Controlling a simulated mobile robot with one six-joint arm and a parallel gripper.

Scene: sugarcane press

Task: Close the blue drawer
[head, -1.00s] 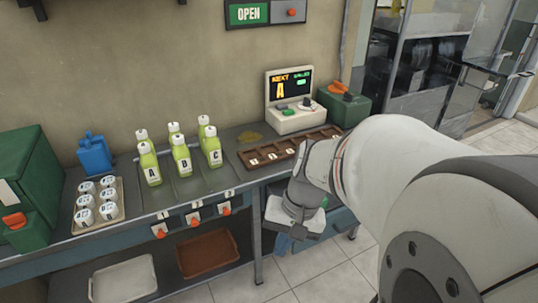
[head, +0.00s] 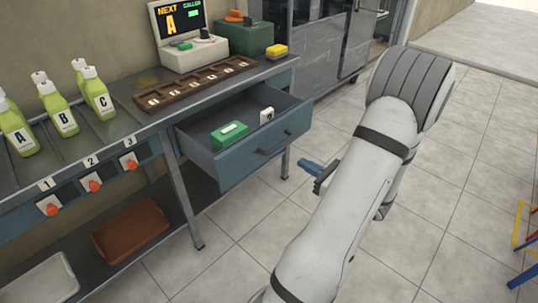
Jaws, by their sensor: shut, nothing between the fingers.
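The blue drawer (head: 245,157) is pulled out below the right end of the counter in the head view. A green box (head: 229,134) and a small white item (head: 267,115) lie inside it. The drawer front has a dark handle (head: 276,144). My gripper (head: 305,164) is to the right of the drawer front, and a gap shows between them. Its blue fingers point left toward the drawer. The fingers are shut and empty. My forearm hides part of the wrist.
The counter above holds a brown compartment tray (head: 195,84), a display machine (head: 185,40) and green bottles (head: 60,107). A table leg (head: 183,190) stands left of the drawer. The tiled floor (head: 245,250) in front is clear.

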